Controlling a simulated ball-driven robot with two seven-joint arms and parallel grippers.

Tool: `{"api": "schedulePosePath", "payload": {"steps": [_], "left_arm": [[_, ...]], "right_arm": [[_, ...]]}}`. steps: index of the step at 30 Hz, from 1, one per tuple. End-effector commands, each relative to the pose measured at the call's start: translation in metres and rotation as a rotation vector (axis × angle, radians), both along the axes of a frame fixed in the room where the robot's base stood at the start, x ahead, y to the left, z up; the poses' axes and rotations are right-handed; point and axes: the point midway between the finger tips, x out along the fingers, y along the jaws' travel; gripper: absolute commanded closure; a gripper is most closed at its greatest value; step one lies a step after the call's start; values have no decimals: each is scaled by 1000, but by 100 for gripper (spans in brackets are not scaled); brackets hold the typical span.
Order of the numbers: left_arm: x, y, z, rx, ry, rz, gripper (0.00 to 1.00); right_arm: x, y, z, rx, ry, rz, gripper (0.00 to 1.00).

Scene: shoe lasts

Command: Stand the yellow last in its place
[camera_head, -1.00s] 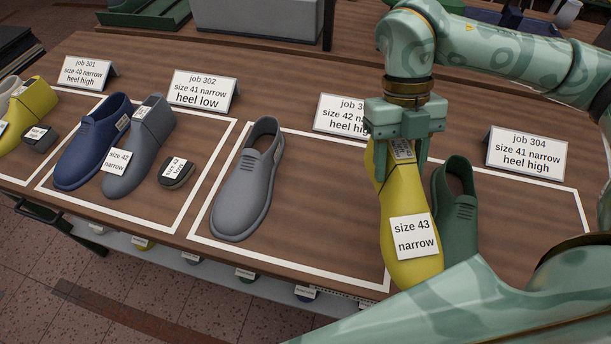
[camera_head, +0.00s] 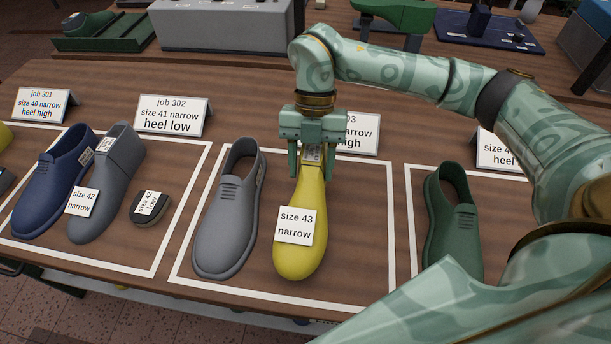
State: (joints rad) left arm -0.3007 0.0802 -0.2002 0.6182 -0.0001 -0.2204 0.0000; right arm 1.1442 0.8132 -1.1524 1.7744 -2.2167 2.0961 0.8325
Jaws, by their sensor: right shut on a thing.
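The yellow last (camera_head: 302,190) has a white label reading "size 43 narrow". It is inside the white outline behind which the partly hidden job 303 card (camera_head: 362,133) stands. It lies toe toward me, to the right of a grey shoe (camera_head: 230,210), with a small gap between them. My right gripper (camera_head: 312,172) is shut on the heel end of the yellow last from above. I cannot tell whether the last touches the table. My left gripper is not in view.
A green shoe (camera_head: 453,225) stands in the outline to the right, partly behind my arm. A blue shoe (camera_head: 52,185), a grey last (camera_head: 108,190) and a dark heel piece (camera_head: 150,208) are in the job 302 outline. Bare wood shows right of the yellow last.

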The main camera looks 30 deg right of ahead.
Motion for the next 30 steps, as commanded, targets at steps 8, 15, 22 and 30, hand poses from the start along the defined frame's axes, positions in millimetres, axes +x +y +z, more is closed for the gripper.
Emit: {"api": "schedulePosePath", "payload": {"steps": [8,15,22,30], "left_arm": [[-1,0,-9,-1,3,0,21],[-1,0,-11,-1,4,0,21],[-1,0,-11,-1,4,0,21],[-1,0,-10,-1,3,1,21]], "right_arm": [[8,7,-27,1,5,0,98],[8,6,-41,0,-3,1,98],[8,6,-42,-1,-2,1,29],[9,5,-38,-2,-2,0,29]]}}
